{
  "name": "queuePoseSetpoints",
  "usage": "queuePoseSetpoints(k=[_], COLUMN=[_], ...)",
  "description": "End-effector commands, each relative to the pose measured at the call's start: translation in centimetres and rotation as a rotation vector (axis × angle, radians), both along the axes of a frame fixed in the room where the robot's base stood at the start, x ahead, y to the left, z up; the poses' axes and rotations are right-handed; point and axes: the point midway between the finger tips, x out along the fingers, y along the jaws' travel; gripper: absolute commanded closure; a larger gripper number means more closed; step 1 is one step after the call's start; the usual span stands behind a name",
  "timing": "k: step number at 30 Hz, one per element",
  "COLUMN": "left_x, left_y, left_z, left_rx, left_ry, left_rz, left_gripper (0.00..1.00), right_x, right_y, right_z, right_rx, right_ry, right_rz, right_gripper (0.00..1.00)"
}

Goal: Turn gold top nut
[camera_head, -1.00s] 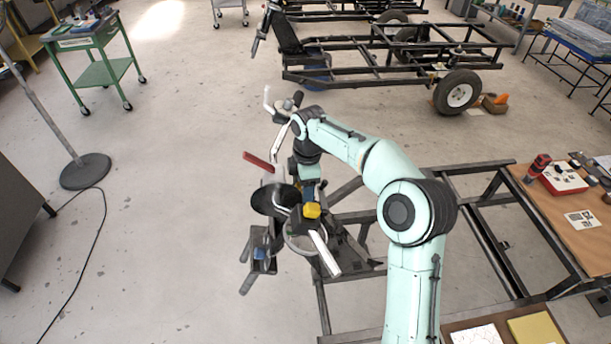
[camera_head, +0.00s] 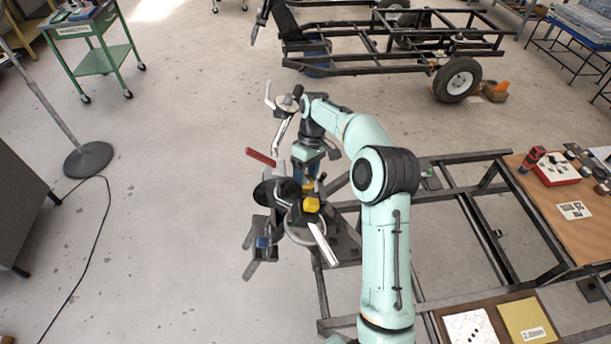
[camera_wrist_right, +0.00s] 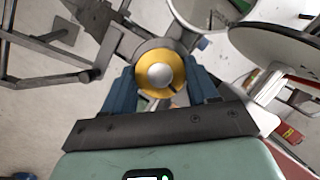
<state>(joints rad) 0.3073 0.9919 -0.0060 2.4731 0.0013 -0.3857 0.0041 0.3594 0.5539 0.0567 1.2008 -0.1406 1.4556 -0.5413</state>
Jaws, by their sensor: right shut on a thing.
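The gold top nut (camera_wrist_right: 174,86) shows in the right wrist view as a round gold ring with a silver centre and a dark notch. The blue fingers of my right gripper (camera_wrist_right: 161,92) are shut on it, one on each side. In the head view my right gripper (camera_head: 309,180) points down at the top of the spring stand (camera_head: 342,243). The nut is largely hidden there by the gripper and the stand's parts. My left gripper is not in view.
A black frame (camera_head: 478,215) and a wooden board (camera_head: 570,205) with tools are at right. The floor at left is mostly clear.

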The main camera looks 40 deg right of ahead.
Motion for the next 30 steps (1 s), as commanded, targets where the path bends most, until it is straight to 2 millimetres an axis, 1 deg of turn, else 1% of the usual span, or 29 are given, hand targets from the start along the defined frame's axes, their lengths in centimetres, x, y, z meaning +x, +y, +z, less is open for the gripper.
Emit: queuePoseSetpoints(k=[2,18,24,30], left_x=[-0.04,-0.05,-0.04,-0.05], left_y=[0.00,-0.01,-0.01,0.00], left_z=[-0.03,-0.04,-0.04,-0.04], left_rx=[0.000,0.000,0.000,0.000], left_ry=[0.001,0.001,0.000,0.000], left_rz=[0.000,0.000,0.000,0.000], left_gripper=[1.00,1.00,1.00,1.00], right_x=[0.01,-0.11,-0.17,-0.23], right_y=[0.03,-0.24,-0.31,-0.33], right_z=[-0.32,-0.45,-0.51,-0.56], right_rx=[0.016,0.113,0.142,0.163], right_ry=[0.029,0.204,0.260,0.300], right_rz=[-0.068,-0.534,-0.681,-0.787], right_gripper=[0.72,0.72,0.72,0.72])
